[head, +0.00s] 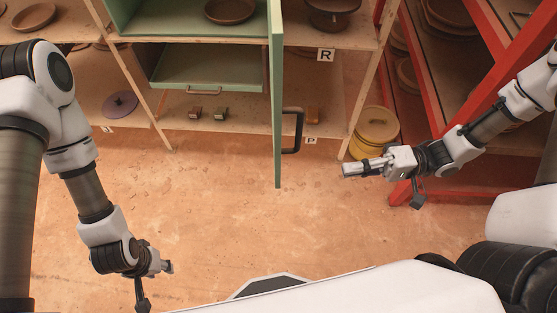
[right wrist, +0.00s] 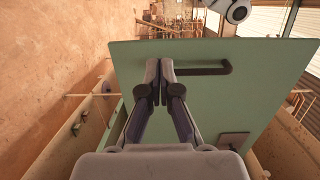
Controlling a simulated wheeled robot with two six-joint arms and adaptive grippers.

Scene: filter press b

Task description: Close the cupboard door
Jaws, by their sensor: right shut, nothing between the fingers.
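The green cupboard door (head: 277,100) stands open, seen nearly edge-on in the head view and sticking out from the green cupboard (head: 190,22). Its black bar handle (head: 297,132) is on the face toward the right. In the right wrist view the door's face (right wrist: 250,105) fills the middle, with the handle (right wrist: 228,69) near its upper part. My right gripper (head: 345,171) is shut and empty, to the right of the door with a gap between them in the head view. My left gripper (head: 168,267) hangs low at left, away from the door; its finger opening is too small to tell.
Wooden shelves hold pottery and small blocks. A red rack (head: 470,100) and a yellow lidded pot (head: 376,125) are near my right arm. The floor (head: 225,220) in front is clear.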

